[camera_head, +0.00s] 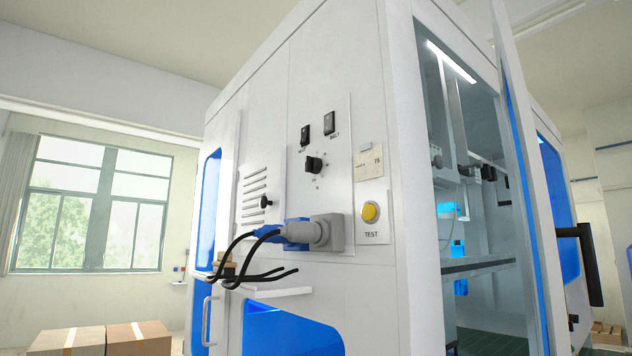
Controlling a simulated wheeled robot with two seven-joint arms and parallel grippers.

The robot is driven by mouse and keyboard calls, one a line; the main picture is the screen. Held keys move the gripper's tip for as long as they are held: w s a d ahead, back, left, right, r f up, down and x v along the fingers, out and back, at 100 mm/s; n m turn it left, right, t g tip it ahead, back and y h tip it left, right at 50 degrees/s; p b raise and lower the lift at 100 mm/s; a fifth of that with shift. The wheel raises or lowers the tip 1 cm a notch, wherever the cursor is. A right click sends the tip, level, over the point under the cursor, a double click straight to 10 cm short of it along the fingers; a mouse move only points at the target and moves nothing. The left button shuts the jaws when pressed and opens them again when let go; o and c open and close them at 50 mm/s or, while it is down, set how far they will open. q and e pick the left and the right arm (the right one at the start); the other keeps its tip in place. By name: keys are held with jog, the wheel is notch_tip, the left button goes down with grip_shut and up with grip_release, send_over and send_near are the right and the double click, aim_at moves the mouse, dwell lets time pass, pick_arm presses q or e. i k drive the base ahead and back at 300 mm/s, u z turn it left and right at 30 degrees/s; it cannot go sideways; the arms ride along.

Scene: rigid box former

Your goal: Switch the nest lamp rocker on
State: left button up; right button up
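The right rocker (330,123) has a label that looks like BELT. I cannot tell which way either rocker is tipped. Neither of my grippers shows in the head view, and nothing touches the rockers.
Below the rockers are a black rotary knob (313,164), a yellow TEST button (370,212) and a grey plug (302,235) with black cables. A white shelf (276,291) juts out lower down. The glazed door (525,180) stands at the right. Cardboard boxes (139,339) stand lower left.

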aim_at(303, 140)
jog(key=z, duration=1.35)
jog(key=k, duration=1.1)
jog(key=u, duration=0.1)
